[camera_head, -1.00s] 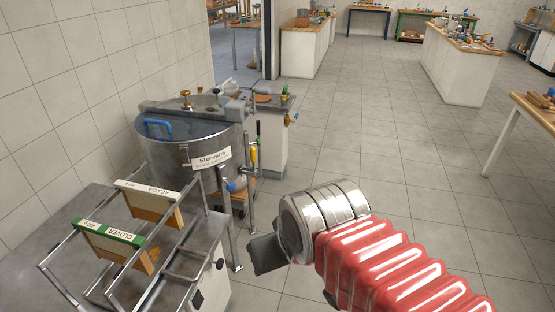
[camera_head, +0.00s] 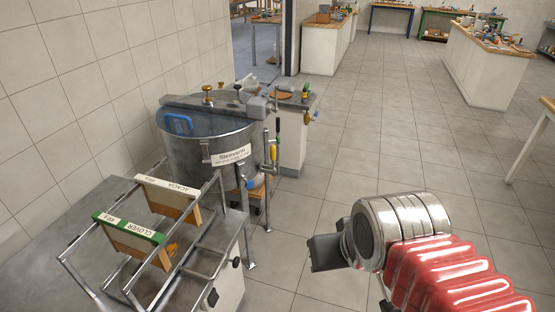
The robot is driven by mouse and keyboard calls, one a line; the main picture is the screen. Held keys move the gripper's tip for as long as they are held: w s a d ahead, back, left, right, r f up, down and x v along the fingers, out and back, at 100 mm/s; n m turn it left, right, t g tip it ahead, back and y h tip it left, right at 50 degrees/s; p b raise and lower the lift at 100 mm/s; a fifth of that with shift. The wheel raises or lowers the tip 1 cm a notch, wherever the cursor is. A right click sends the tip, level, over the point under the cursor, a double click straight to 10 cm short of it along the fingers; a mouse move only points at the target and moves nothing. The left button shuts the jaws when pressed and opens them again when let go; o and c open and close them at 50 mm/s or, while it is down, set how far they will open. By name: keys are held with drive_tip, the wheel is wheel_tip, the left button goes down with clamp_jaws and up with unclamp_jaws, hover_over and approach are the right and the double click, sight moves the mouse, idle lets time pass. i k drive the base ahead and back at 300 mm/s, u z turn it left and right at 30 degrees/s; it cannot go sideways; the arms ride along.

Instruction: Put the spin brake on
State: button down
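The steel honey extractor drum (camera_head: 185,150) stands by the left wall and carries a "Stenvarm" label (camera_head: 231,154). Upright levers stand at its right side: one has a yellow grip (camera_head: 273,153), another a dark grip (camera_head: 277,128). I cannot tell which is the spin brake or how it is set. My gripper (camera_head: 322,253) is the dark grey end of my red-sleeved arm, at lower centre right. It is over the floor, in front and to the right of the drum, apart from the levers. Its fingers cannot be made out.
A metal rack (camera_head: 205,248) with frames labelled ACACIA (camera_head: 168,186) and CLOVER (camera_head: 128,228) fills the lower left, on a grey-topped bench. A small cabinet (camera_head: 293,140) stands behind the levers. The tiled floor (camera_head: 350,160) to the right is clear.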

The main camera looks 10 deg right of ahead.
sight(273, 150)
drive_tip(key=z, duration=0.05)
drive_tip(key=k, duration=0.65)
drive_tip(key=z, duration=0.35)
drive_tip(key=i, duration=1.7)
drive_tip(key=u, duration=0.7)
